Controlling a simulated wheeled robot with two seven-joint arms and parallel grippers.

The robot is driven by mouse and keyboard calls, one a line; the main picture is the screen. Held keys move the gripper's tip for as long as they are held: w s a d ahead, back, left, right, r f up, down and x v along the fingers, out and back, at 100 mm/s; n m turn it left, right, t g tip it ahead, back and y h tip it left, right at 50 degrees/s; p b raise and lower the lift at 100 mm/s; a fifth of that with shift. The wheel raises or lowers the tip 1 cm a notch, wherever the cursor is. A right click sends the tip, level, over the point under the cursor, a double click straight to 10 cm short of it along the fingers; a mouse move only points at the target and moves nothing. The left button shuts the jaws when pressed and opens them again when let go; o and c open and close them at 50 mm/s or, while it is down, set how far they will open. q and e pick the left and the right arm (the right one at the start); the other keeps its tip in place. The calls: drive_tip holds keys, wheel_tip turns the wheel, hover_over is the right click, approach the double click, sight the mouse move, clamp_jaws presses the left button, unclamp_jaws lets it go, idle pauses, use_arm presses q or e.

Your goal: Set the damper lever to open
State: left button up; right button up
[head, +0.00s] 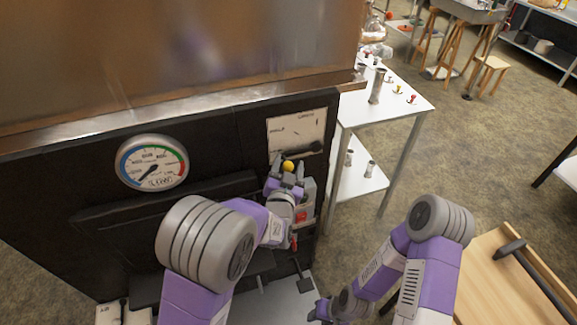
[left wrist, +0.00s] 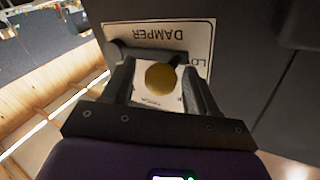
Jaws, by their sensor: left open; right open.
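The damper lever's yellow ball knob (head: 288,166) stands out from the black front of the evaporator, just below the white damper plate (head: 297,133). My left gripper (head: 286,173) is open with a finger on either side of the knob. In the left wrist view the yellow knob (left wrist: 160,76) sits between the two spread fingers (left wrist: 160,88), with gaps beside it. The plate (left wrist: 150,36) reads DAMPER upside down there; its other markings are partly covered. A dark bar lies behind the knob. My right gripper (head: 322,309) is low at the bottom, away from the lever, partly hidden.
A round pressure-style gauge (head: 152,162) is on the black front at the left. A red button (head: 301,216) sits below my left gripper. A white table (head: 400,98) with small items stands to the right. A wooden surface (head: 490,290) with a dark-handled tool is at lower right.

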use_arm(q)
drive_tip(key=shift+w, duration=0.1)
clamp_jaws()
drive_tip(key=shift+d, duration=0.1)
idle(0.3)
